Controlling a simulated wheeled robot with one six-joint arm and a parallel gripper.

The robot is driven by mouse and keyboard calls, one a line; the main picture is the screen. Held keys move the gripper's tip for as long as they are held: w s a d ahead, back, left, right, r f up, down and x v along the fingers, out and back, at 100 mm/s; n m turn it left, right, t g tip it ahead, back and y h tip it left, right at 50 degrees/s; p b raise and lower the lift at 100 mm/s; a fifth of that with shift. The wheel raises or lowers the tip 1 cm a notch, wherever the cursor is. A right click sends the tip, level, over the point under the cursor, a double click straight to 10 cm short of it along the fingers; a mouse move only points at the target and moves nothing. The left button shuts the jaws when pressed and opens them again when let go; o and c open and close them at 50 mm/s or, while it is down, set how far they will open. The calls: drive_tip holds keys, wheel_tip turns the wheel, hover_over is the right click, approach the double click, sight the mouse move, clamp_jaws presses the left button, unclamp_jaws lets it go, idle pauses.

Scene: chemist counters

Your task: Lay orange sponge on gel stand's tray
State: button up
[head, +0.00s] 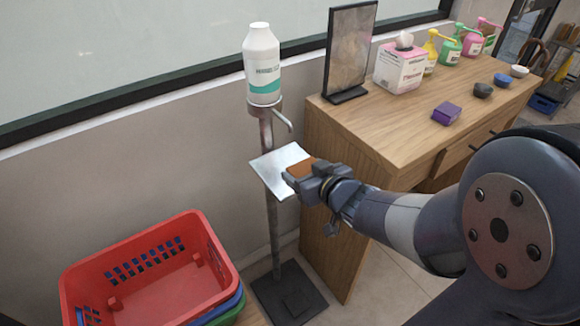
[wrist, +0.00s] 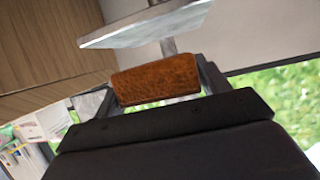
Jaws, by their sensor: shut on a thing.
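The gel stand (head: 270,190) is a grey metal post with a white bottle (head: 262,65) on top and a square metal tray (head: 275,163) partway up. My gripper (head: 300,176) is at the tray's right side, shut on the orange sponge (head: 303,167). The sponge shows clearly between the fingers in the wrist view (wrist: 157,80), where the tray (wrist: 140,27) appears just beyond it. In the head view the sponge overlaps the tray's right edge. I cannot tell whether it touches the tray. My gripper hides part of the sponge.
A wooden counter (head: 400,130) stands close on the right, with a framed sign (head: 349,50), a tissue box (head: 400,66), a purple box (head: 446,113) and pump bottles. The stand's dark base (head: 290,295) is on the floor.

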hover_over(291, 164)
drive_tip(key=s, duration=0.2)
drive_tip(key=shift+s+a, duration=0.1)
drive_tip(key=shift+s, duration=0.1)
drive_tip(key=shift+f+b, duration=0.85)
drive_tip(key=shift+f, duration=0.9)
drive_tip(key=shift+f, duration=0.2)
drive_tip(key=o, duration=1)
drive_tip(key=shift+c, duration=0.2)
drive_tip(key=shift+r, duration=0.1)
drive_tip(key=shift+s+r, duration=0.15)
drive_tip(key=shift+r, duration=0.1)
drive_tip(key=p+v, duration=0.2)
drive_tip(key=v, duration=0.8)
drive_tip(key=shift+s+r+p, duration=0.1)
drive_tip(key=shift+p, duration=0.3)
drive_tip(key=shift+s+d+r, duration=0.15)
drive_tip(key=shift+s+d, duration=0.35)
drive_tip(key=shift+s, duration=0.15)
